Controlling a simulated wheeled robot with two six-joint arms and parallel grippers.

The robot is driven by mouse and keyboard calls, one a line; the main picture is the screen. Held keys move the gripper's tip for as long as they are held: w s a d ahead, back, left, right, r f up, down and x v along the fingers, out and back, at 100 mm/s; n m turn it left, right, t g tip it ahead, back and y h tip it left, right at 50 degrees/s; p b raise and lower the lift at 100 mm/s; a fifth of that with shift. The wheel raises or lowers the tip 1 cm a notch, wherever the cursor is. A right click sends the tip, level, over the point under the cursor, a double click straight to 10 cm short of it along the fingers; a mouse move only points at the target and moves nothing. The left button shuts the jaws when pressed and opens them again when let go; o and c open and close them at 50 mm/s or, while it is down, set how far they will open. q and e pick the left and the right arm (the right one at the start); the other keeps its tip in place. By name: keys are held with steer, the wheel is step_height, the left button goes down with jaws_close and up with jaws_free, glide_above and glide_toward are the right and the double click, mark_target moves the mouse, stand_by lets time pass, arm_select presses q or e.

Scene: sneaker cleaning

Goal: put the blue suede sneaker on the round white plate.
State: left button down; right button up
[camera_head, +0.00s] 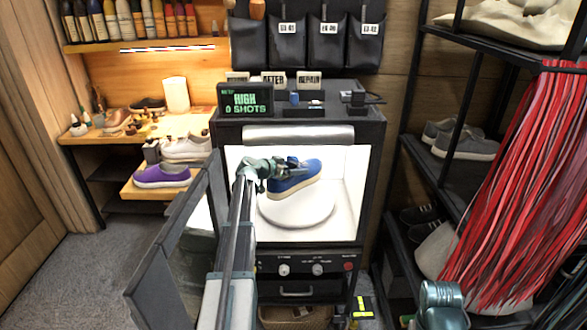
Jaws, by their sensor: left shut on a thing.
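The blue suede sneaker (301,179) with its tan sole is inside the lit white box, over the back part of the round white plate (300,213). Its toe points to the right. I cannot tell whether the sole touches the plate or is a little above it. My left gripper (292,165) reaches in through the open front and is shut on the sneaker's upper at its left end. The fingertips are small and partly blend with the shoe. My right gripper's fingers do not show; only a teal part of my right arm shows at the bottom right.
The box's dark door (178,245) stands open on the left, close beside my left arm. The cabinet's side walls flank the opening. A purple sneaker (161,176) and white shoes (186,147) sit on the left bench. A shoe rack (470,157) and red laces (515,190) stand right.

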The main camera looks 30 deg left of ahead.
mark_target(294, 184)
arm_select(q)
steer(key=shift+f+b, duration=3.15)
steer(key=shift+f, duration=0.15)
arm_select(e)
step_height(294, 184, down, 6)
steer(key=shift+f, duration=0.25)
arm_select(q)
steer(key=shift+f+b, duration=0.6)
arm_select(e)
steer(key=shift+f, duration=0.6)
arm_select(q)
jaws_free()
steer(key=shift+r, duration=0.1)
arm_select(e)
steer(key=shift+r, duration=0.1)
arm_select(q)
steer(key=shift+r, duration=0.1)
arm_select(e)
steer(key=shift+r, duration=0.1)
